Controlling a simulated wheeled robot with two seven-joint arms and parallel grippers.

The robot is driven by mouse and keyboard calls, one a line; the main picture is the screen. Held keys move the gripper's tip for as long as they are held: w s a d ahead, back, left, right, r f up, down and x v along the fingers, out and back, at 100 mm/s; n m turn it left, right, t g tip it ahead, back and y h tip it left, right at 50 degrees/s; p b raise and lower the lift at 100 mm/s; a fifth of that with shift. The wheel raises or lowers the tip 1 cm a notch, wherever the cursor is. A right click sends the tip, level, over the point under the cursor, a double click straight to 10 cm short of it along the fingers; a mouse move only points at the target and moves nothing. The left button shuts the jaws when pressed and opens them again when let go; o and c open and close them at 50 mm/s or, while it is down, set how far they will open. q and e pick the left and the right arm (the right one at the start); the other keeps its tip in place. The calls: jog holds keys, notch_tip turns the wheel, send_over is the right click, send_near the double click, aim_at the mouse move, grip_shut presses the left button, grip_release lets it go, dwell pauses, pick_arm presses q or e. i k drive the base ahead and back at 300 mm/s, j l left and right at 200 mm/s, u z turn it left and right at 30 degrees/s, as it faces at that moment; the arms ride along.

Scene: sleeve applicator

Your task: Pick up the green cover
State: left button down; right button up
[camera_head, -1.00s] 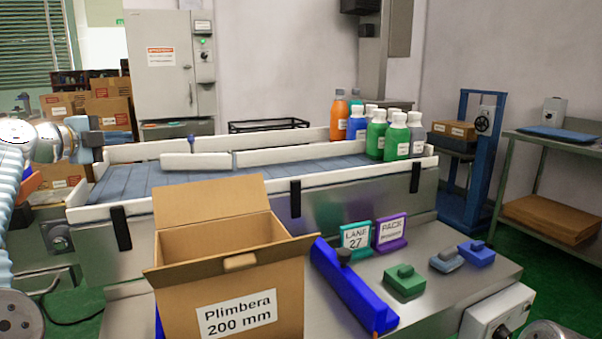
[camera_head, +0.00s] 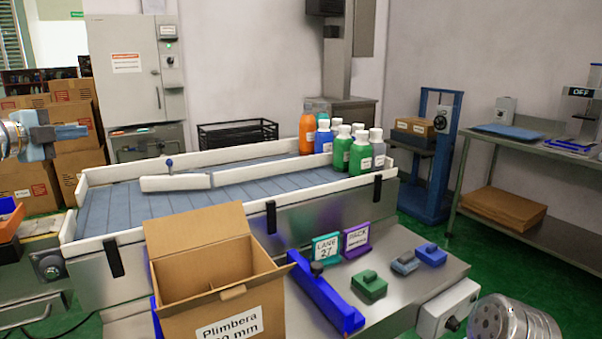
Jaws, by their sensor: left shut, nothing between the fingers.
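The green cover (camera_head: 369,287), a small block with a raised knob, sits on the metal table (camera_head: 395,305) to the right of a blue rail-like piece (camera_head: 328,296). A grey-blue cover (camera_head: 405,263) and a blue cover (camera_head: 431,255) sit behind it to the right. My left gripper (camera_head: 86,131) is shut and empty at the left edge, in the air beyond the conveyor's left end and far from the green cover. Part of my right arm shows at the bottom right; its gripper is out of view.
An open cardboard box (camera_head: 213,267) stands left of the blue piece. Two small signs, teal (camera_head: 326,248) and purple (camera_head: 357,238), stand behind the green cover. Several bottles stand at the right end of the conveyor (camera_head: 130,203). A grey control box (camera_head: 447,306) is at the table's right edge.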

aim_at(367, 281)
jog(key=k+j, duration=0.2)
jog(key=k, duration=0.2)
jog(key=k+j, duration=0.25)
jog(key=k, duration=0.2)
jog(key=k+j, duration=0.2)
jog(key=k, duration=0.2)
